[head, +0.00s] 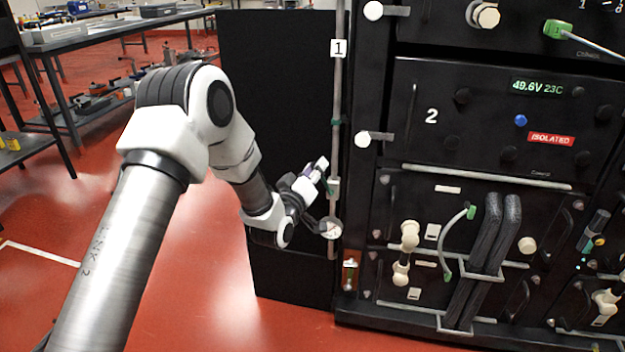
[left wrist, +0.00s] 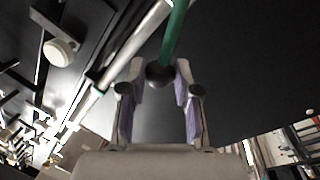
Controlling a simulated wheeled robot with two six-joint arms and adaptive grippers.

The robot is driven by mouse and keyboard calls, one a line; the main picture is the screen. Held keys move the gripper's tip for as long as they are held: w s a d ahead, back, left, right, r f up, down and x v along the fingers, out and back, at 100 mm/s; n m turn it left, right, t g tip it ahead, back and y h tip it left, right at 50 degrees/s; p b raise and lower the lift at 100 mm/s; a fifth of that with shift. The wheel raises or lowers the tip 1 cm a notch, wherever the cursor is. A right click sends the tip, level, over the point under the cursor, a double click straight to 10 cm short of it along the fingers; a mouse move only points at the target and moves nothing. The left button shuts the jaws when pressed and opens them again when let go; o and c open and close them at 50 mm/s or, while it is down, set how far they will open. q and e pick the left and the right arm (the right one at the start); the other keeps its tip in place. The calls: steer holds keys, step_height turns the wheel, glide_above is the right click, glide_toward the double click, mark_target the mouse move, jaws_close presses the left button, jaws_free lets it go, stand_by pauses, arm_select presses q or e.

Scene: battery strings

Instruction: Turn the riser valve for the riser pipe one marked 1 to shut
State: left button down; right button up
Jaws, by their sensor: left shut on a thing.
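The riser pipe (head: 337,95) is a thin grey upright pipe beside the black rack, with a white plate marked 1 (head: 338,48) near its top. The riser valve (head: 333,186) sits low on this pipe, and its green lever (left wrist: 175,30) shows in the left wrist view with a dark round end. My left gripper (head: 321,177) is at the valve, and its two pale fingers (left wrist: 158,78) are closed around the lever's end. In the head view the gripper partly hides the valve and lever. My right gripper is not in view.
A round gauge (head: 330,228) sits on the pipe just below the gripper. The black rack (head: 400,180) with handles and cables stands close to the right. A dark panel (head: 275,75) is behind the pipe. Red floor (head: 185,285) is open at the left.

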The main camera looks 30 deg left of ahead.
arm_select(q)
steer(key=s+a+f+n+y+b, duration=0.1)
steer(key=a+f+n+y+b, duration=0.2)
steer(key=f+n+b, duration=0.5)
steer(key=shift+a+n+t+y, duration=0.35)
steer(key=shift+a+n, duration=0.35)
steer(key=shift+n, duration=2.7)
steer(key=c, duration=0.8)
jaws_free()
steer(key=v, duration=1.2)
steer(key=shift+d, duration=0.1)
